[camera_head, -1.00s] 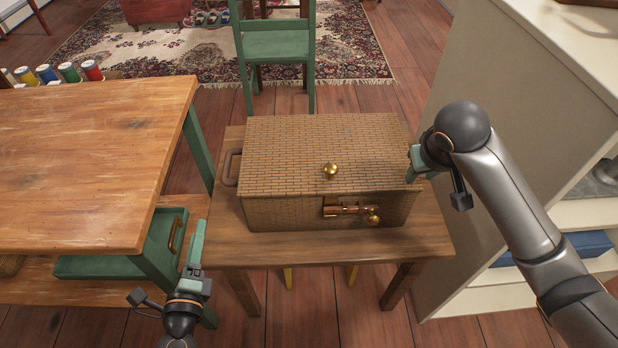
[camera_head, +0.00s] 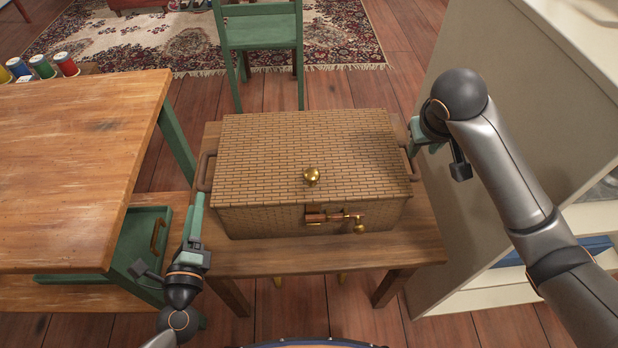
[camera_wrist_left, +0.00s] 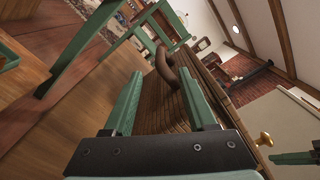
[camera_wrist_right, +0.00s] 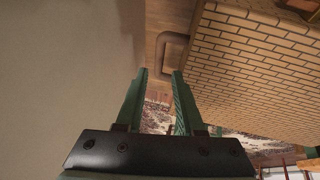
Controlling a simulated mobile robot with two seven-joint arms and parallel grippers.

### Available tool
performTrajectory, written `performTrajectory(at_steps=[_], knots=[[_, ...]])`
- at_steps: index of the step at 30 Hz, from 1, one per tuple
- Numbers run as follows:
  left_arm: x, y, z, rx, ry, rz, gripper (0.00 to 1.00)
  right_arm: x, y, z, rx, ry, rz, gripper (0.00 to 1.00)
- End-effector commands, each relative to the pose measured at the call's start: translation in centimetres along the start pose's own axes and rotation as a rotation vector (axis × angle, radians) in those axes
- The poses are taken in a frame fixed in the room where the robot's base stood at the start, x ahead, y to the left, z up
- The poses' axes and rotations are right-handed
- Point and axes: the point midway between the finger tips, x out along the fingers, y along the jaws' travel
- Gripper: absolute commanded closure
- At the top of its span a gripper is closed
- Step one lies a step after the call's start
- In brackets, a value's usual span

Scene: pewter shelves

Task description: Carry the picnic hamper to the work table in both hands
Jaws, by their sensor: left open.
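The picnic hamper (camera_head: 310,150), brown woven with a brass knob and a copper latch, stands closed on a small wooden table (camera_head: 330,262). Its left handle (camera_head: 206,170) also shows in the left wrist view (camera_wrist_left: 164,66). My left gripper (camera_head: 196,205) is open and empty, just in front of that handle and apart from it. My right gripper (camera_head: 412,140) is at the hamper's right side. In the right wrist view its fingers (camera_wrist_right: 160,75) are parted, with the right handle (camera_wrist_right: 172,42) just beyond the tips. The work table (camera_head: 80,150) is at left.
Several thread spools (camera_head: 42,67) stand at the work table's back edge. A green drawer (camera_head: 110,250) with a handle is under it, close to my left gripper. A green chair (camera_head: 262,35) stands behind the hamper. A pale shelf unit (camera_head: 510,120) is close on the right.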

Motion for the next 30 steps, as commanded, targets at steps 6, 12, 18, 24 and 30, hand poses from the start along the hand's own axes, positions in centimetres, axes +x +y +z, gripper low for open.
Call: performTrajectory(at_steps=[6,12,18,24,30], knots=[[4.1,-0.1,0.1,-0.004,-0.003,-0.002,0.43,4.2,0.1,0.3,-0.001,-0.009,0.003,0.63],[7.9,-0.1,0.0,-0.002,-0.002,-0.001,0.43,7.9,0.1,0.2,-0.001,-0.006,0.003,0.63],[10.4,-0.1,0.0,-0.001,-0.001,-0.001,0.43,10.4,0.0,0.1,0.000,-0.004,0.002,0.63],[11.2,0.0,0.0,-0.001,0.001,-0.001,0.43,11.3,0.0,0.1,-0.001,-0.002,0.001,0.63],[11.2,0.0,0.0,-0.001,0.001,0.000,0.43,11.3,0.0,0.1,-0.001,-0.002,0.001,0.63]])
